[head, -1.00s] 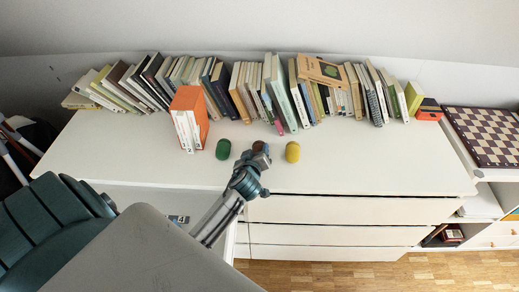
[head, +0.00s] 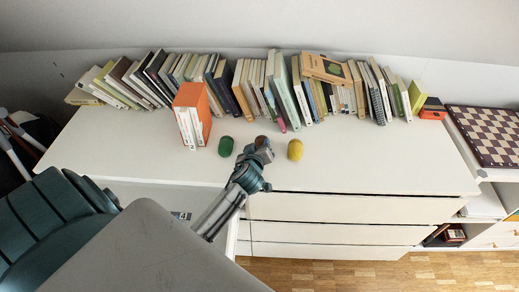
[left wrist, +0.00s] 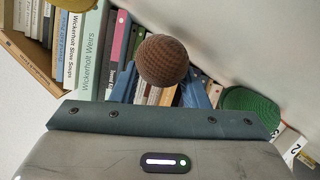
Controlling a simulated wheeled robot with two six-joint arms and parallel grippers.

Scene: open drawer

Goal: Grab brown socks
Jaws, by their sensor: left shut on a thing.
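The brown socks are a rolled, knitted ball (head: 261,140), seen between a green rolled ball (head: 226,146) and a yellow one (head: 295,150) on the white dresser top (head: 380,165). My left gripper (head: 262,150) is shut on the brown socks near the dresser's front part and partly hides them in the head view. In the left wrist view the brown ball (left wrist: 162,60) sits between the two blue fingers. The green ball (left wrist: 250,108) shows at the right there. I cannot tell whether the brown socks still touch the dresser top. My right gripper is not in view.
A long row of books (head: 290,90) stands along the back. An orange-and-white book block (head: 192,115) stands left of the green ball. A drawer (head: 350,207) sits below the front edge. The dresser top to the right is clear.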

